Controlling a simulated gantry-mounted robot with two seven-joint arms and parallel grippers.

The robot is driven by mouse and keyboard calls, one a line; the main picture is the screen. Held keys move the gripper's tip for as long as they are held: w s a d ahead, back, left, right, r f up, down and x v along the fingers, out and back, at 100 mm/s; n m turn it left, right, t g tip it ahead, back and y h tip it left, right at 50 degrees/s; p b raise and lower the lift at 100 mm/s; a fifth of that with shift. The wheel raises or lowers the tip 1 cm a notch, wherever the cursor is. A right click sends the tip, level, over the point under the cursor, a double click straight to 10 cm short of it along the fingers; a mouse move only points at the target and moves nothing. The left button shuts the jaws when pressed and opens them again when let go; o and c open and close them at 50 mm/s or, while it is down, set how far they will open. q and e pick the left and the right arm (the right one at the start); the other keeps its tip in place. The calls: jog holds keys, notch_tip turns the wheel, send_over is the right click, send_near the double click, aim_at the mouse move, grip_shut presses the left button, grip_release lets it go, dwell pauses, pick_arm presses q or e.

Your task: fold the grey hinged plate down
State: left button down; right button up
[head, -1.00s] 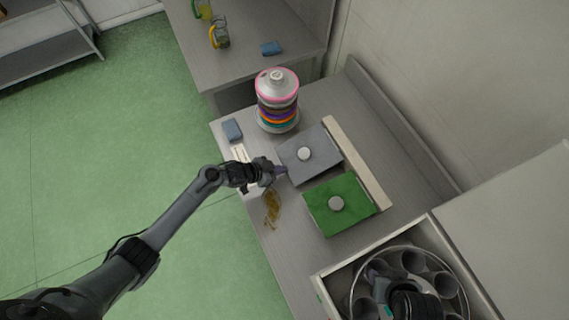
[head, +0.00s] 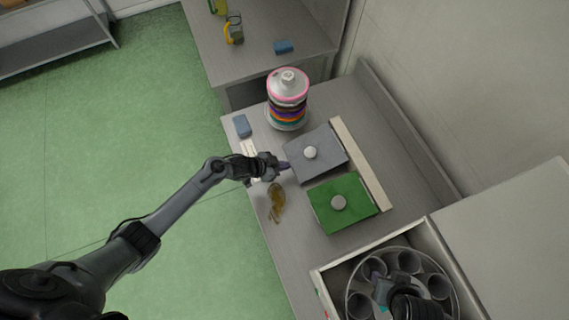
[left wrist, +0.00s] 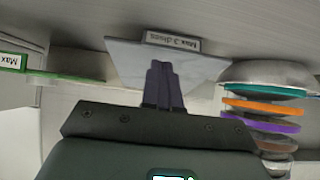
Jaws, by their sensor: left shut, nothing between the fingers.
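The grey hinged plate (head: 330,150) has a pale round knob (head: 310,153) and meets a cream rail (head: 362,165) on its right side. In the left wrist view, the grey plate (left wrist: 124,62) shows a broad face while the green plate is nearly edge-on, so the two lie at different angles. A label reading "Max 3 discs" (left wrist: 172,43) is upside down at its edge. My left gripper (head: 286,166) is at the plate's left edge, shut and empty; its fingers (left wrist: 163,72) overlap the plate. Contact is unclear. My right gripper (head: 382,285) is over the round carrier, fingers unclear.
The green plate (head: 352,190) with a knob lies beside the grey one. A stack of coloured discs (head: 287,100) stands behind. A blue block (head: 242,125) and a brownish-yellow item (head: 277,200) lie near the table's left edge. An open box (head: 330,274) holds the round carrier.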

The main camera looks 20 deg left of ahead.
pick_arm(q)
jog(key=v, duration=1)
jog(key=shift+s+a, duration=0.35)
jog(key=shift+a, duration=0.15)
pick_arm(e)
jog(key=shift+a+r, duration=0.1)
jog(key=shift+r, duration=0.6)
pick_arm(q)
jog(key=shift+f, duration=0.15)
